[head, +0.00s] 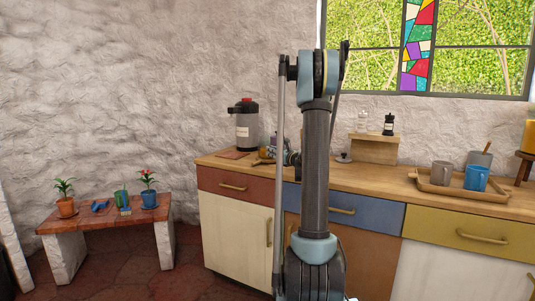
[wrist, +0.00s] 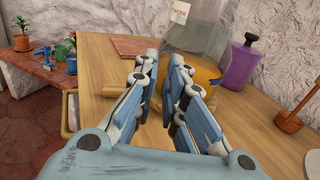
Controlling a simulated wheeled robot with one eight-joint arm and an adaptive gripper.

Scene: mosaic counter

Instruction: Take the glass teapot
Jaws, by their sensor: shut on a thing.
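The glass teapot (wrist: 200,72) stands at the top middle of the wrist view, clear with amber liquid low inside. My gripper (wrist: 164,62) is at its near side. Its two blue-and-grey fingers are close together on a narrow part of the teapot, which they mostly hide. I cannot tell whether the teapot's base touches the counter. In the head view my gripper (head: 292,158) is low over the counter, behind my arm, and the teapot is hard to make out there.
A purple bottle (wrist: 240,64) stands just right of the teapot. A wooden utensil (wrist: 293,112) is farther right. In the head view a labelled dispenser (head: 244,126) stands at the counter's left end, and a tray (head: 436,187) with mugs at right.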

